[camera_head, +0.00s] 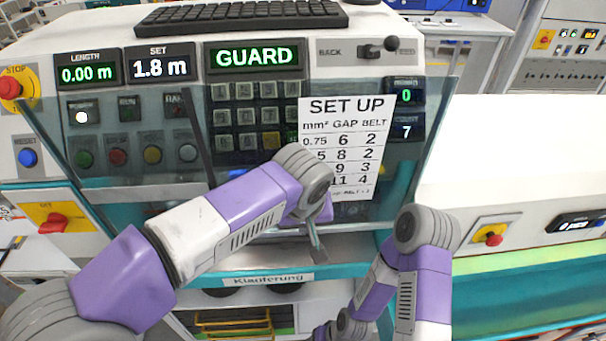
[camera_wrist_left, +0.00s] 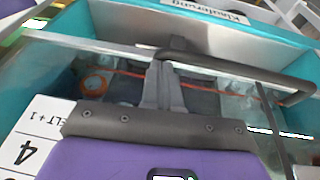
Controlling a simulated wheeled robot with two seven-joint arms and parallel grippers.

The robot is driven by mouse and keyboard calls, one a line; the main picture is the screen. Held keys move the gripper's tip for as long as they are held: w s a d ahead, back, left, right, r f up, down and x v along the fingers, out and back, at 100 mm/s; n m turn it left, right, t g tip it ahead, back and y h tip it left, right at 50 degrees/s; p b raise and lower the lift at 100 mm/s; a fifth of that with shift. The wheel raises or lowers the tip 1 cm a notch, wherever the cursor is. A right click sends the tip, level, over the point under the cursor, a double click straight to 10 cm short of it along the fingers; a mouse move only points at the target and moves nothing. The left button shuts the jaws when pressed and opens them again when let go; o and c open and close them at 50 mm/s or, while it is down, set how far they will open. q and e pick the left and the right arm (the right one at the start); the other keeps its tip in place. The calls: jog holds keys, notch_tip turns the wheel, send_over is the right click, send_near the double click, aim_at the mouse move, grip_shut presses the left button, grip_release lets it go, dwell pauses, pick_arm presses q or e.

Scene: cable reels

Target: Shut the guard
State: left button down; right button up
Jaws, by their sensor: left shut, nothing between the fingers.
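The guard (camera_head: 150,188) is a clear panel that stands raised in front of the lower controls in the head view. In the left wrist view, its dark handle (camera_wrist_left: 235,67) crosses above a teal-walled bay, which shows through and around the clear panel. My left gripper (camera_head: 317,240) is shut and empty, low in front of the machine. In the wrist view its fingertips (camera_wrist_left: 161,66) are close to the left end of the handle; I cannot tell whether they touch. My right arm comes in at the lower right, but its gripper is not visible.
A white SET UP card (camera_head: 345,145) hangs in front of the keypad. The display (camera_head: 254,56) reads GUARD in green. A teal ledge with a Klauferung label (camera_head: 268,280) runs below my left gripper. A white machine (camera_head: 520,170) stands at the right.

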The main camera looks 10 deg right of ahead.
pick_arm(q)
notch_tip(320, 180, down, 19)
jog(key=b, duration=1.1)
pick_arm(e)
notch_tip(320, 180, down, 13)
jog(key=shift+r, duration=0.15)
pick_arm(q)
jog(key=shift+s+a, duration=0.1)
jog(key=shift+r, duration=0.1)
pick_arm(e)
jog(key=shift+r, duration=0.15)
pick_arm(q)
jog(key=w+p+v, duration=0.1)
jog(key=p+v, duration=0.5)
jog(key=v, duration=0.8)
jog(key=shift+r, duration=0.25)
pick_arm(e)
notch_tip(320, 180, up, 6)
pick_arm(q)
jog(key=shift+w+a, duration=0.15)
